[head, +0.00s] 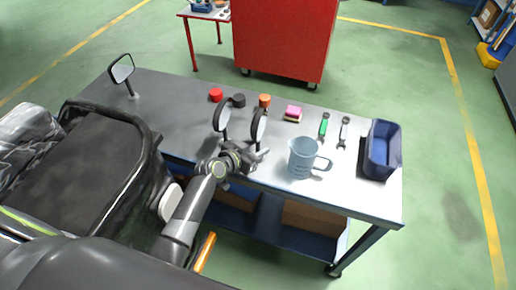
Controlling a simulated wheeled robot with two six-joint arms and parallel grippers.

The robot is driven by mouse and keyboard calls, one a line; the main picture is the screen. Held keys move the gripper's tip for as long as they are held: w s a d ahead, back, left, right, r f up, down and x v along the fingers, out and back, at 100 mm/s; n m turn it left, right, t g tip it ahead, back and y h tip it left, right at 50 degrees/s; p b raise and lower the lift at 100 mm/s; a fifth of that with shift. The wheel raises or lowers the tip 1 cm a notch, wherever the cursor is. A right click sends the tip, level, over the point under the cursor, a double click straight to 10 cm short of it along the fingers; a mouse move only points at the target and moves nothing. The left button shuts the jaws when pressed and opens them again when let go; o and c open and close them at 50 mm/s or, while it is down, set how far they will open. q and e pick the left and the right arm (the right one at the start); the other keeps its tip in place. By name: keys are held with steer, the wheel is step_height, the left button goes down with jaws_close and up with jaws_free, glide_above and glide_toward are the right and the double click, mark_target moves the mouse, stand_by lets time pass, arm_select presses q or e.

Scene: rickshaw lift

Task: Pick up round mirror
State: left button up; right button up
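Two round mirrors with dark rims stand near the front middle of the workbench (180,105) in the head view. One round mirror (222,114) is on the left, the other round mirror (259,128) is just right of it. My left gripper (256,158) is at the bench's front edge, close below both mirrors. It overlaps their lower parts in the picture. Whether its fingers touch or grip a stem cannot be made out. A rectangular mirror (121,69) stands at the bench's far left. My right gripper is not in view.
A translucent jug (303,157) stands right of my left gripper, and a blue bin (383,149) at the right end. Red, black and orange round items, a pink block (293,112) and two tools lie behind. A red cabinet (283,40) stands beyond the bench.

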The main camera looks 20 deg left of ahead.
arm_select(q)
steer(key=shift+w+d+f, duration=0.25)
steer(key=shift+w+f, duration=0.05)
steer(key=shift+w, duration=0.25)
steer(key=shift+r, duration=0.1)
jaws_close()
